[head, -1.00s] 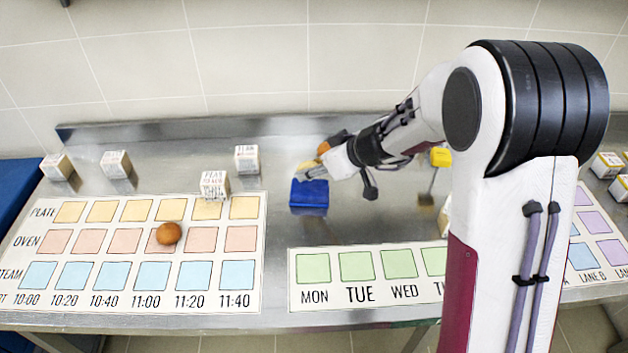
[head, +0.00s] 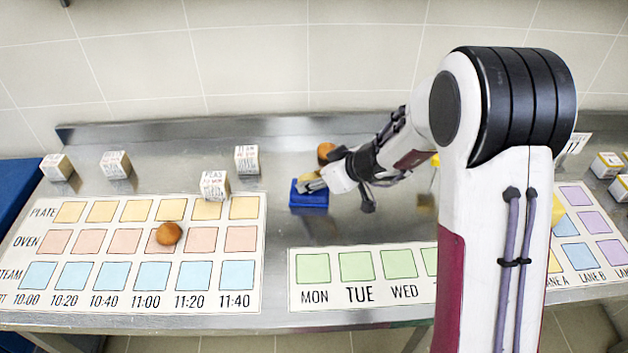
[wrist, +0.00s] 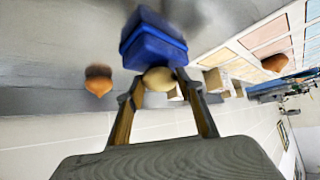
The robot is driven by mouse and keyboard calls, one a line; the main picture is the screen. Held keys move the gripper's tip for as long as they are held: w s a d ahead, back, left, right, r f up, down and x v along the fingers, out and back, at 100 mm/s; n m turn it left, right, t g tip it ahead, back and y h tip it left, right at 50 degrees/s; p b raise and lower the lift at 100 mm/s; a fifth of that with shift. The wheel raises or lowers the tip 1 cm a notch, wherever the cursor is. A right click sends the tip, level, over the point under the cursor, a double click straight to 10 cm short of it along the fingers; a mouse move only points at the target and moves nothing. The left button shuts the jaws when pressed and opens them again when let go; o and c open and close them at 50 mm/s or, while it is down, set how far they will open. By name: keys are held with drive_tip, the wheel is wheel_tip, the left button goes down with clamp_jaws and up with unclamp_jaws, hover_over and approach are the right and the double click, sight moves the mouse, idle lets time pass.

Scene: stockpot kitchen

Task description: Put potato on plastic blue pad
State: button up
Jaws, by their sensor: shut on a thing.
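The potato (wrist: 159,79) is pale yellow and sits between the two fingertips of my gripper (wrist: 160,88) in the wrist view. My gripper is shut on it. The blue pad (head: 309,200) is a thick blue block on the steel counter, and it also shows in the wrist view (wrist: 150,40), right by the potato. In the head view my gripper (head: 312,184) is tilted down at the pad's top, and the potato is mostly hidden by the fingers. I cannot tell whether the potato touches the pad.
A brown onion-like object (head: 325,152) stands just behind the pad, close to my gripper. Another (head: 169,233) lies on the time chart (head: 135,285) at left. Several lettered cubes (head: 214,184) stand left of the pad. The counter between pad and day chart (head: 357,295) is clear.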

drive_tip(key=shift+f, duration=0.2)
drive_tip(key=shift+f, duration=0.15)
drive_tip(key=o, duration=1.1)
drive_tip(key=shift+d+r, duration=0.15)
drive_tip(key=shift+r, duration=0.2)
drive_tip(key=v, duration=1.1)
drive_tip(key=shift+s+d+r, duration=0.1)
drive_tip(key=shift+s+r, duration=0.1)
drive_tip(key=shift+s, duration=0.05)
